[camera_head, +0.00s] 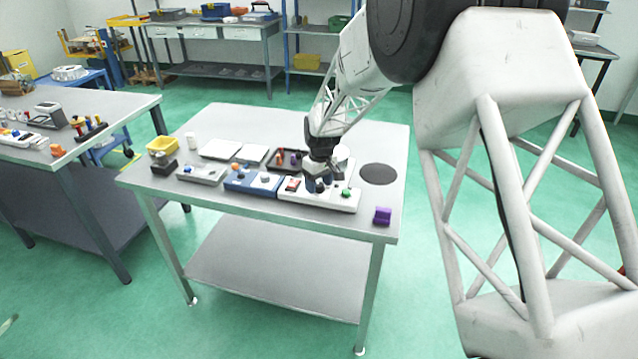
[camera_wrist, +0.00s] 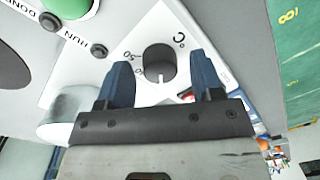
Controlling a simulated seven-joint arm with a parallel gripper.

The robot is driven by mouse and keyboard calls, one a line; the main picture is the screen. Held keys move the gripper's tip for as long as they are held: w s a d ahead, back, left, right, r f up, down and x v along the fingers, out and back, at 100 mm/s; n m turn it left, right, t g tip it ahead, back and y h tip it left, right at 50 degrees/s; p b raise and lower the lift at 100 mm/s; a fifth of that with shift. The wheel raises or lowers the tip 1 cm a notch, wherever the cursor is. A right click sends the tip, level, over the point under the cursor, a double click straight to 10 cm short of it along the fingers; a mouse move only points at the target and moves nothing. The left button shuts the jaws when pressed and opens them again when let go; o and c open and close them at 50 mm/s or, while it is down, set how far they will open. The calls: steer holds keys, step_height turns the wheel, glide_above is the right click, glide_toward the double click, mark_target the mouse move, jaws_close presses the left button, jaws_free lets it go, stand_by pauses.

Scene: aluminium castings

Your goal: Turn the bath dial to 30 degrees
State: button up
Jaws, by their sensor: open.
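The bath dial (camera_wrist: 159,60) is a dark round knob with a pale pointer line, on a white panel (camera_wrist: 150,20) marked with °C and 50 in the wrist view. Its pointer faces the bottom of that view, toward my gripper body. My gripper (camera_wrist: 160,62) is open, with one blue finger on each side of the dial. I cannot tell whether the fingers touch it. In the head view my gripper (camera_head: 318,184) is over the white panel (camera_head: 332,200) and hides the dial.
A blue panel (camera_head: 250,184) and a grey panel (camera_head: 200,174) stand to the left, a dark tray (camera_head: 272,158) behind. A purple block (camera_head: 383,215) lies near the right front corner; a dark disc (camera_head: 378,174) lies behind it.

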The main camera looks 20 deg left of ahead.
mark_target(322, 184)
steer(key=shift+w+d+r, duration=0.1)
steer(key=shift+r, duration=1.85)
steer(key=shift+w+r, duration=0.1)
steer(key=shift+r, duration=1.8)
steer(key=shift+s+d+r, duration=0.1)
steer(key=shift+d+r, duration=0.15)
steer(key=s+d+r+m+t, duration=0.1)
steer(key=s+d+r+m, duration=0.1)
steer(key=s+d+r, duration=0.55)
steer(key=s+d+r+m, duration=0.25)
steer(key=s+d, duration=0.25)
steer(key=d, duration=0.5)
steer(key=s+d+r+m+t, duration=0.1)
steer(key=s+d+r, duration=0.5)
steer(key=d, duration=0.3)
steer(key=s+d+m, duration=0.2)
steer(key=s+d, duration=0.2)
steer(key=s, duration=0.4)
steer(key=s+d+m, duration=0.2)
steer(key=s+d, duration=0.3)
steer(key=s, duration=0.4)
steer(key=s+d+f+m+t, duration=0.1)
steer(key=s+d+m, duration=0.1)
steer(key=s+d, duration=0.3)
steer(key=s, duration=0.4)
steer(key=shift+s+d+h, duration=0.15)
steer(key=shift+s+h, duration=0.1)
steer(key=shift+h, duration=0.05)
